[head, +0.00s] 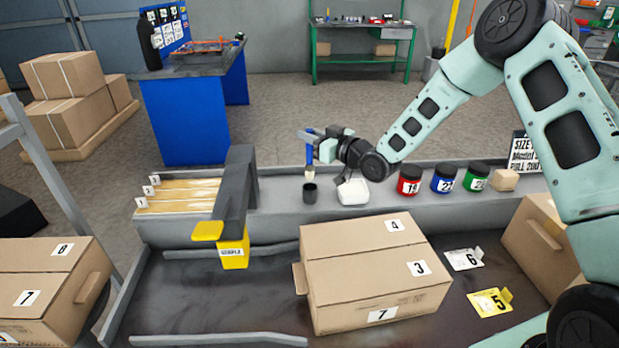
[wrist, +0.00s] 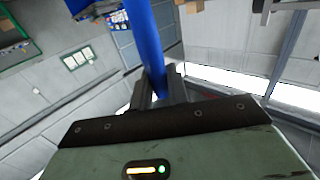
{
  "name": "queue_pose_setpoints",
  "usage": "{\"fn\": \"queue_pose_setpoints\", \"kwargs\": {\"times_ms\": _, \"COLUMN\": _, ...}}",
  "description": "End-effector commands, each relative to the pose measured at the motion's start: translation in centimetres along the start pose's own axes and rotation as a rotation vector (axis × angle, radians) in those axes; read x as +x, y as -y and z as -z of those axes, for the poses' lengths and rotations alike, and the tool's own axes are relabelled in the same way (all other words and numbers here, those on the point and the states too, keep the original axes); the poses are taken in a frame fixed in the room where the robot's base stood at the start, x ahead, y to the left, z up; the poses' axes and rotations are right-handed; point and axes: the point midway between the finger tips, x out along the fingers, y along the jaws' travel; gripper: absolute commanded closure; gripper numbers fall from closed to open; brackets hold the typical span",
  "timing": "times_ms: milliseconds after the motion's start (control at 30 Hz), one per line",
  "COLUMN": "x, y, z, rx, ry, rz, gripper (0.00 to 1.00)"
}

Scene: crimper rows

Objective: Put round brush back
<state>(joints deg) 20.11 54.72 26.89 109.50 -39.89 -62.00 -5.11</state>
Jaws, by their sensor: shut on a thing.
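The round brush (head: 310,154) has a blue handle and a pale lower end, and hangs roughly upright. My gripper (head: 316,143) is shut on its blue handle. In the wrist view the blue handle (wrist: 152,45) runs up from between the fingers (wrist: 160,88). A small dark cup (head: 310,194) stands on the grey ledge just below the brush. The brush's lower end appears above the cup's rim, apart from it. I cannot tell exactly how well they line up in depth.
A white block-like item (head: 352,192) stands close right of the cup. Red (head: 409,180), blue (head: 444,179) and green (head: 477,178) jars stand further right. A dark crimper (head: 240,190) with yellow parts is at left. A numbered carton (head: 370,270) lies in front.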

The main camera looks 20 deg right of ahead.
Motion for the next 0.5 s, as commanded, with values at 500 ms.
{"fn": "queue_pose_setpoints", "kwargs": {"times_ms": 500, "x": 0.0, "y": 0.1, "z": -6.8, "rx": 0.002, "ry": 0.001, "rz": -0.001, "gripper": 1.00}}
